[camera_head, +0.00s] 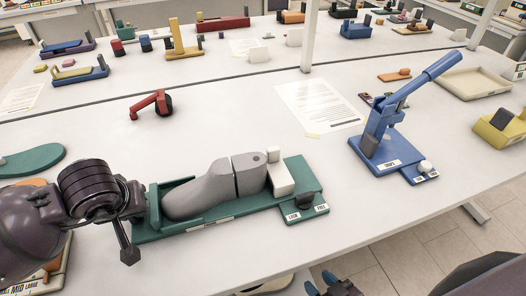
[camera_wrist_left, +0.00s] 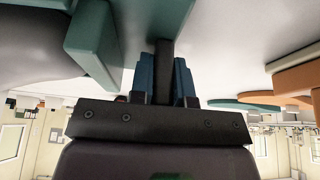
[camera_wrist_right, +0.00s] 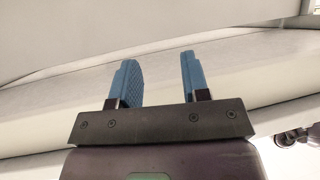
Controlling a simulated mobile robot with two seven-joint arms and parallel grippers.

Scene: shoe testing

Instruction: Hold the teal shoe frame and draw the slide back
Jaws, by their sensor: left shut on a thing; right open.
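The teal shoe frame (camera_head: 215,229) lies on the white table at front centre with a grey split shoe form (camera_head: 212,189) in it. A white block (camera_head: 280,174) stands against the form's right end. A black knob (camera_head: 305,201) sits between two labels at the frame's front right corner. My left gripper (camera_head: 132,212) is at the frame's left end. In the left wrist view its blue fingers are shut on a dark bar (camera_wrist_left: 163,65) beside the teal frame (camera_wrist_left: 92,40). My right gripper (camera_head: 323,282) is open and empty at the bottom edge; its fingers show apart in the right wrist view (camera_wrist_right: 160,80).
A blue lever press (camera_head: 380,145) stands right of the frame. A red tool (camera_head: 152,104) lies behind it, and a teal sole (camera_head: 32,161) lies at left. A paper sheet (camera_head: 318,105) and cream tray (camera_head: 472,83) are farther back. Table between frame and press is clear.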

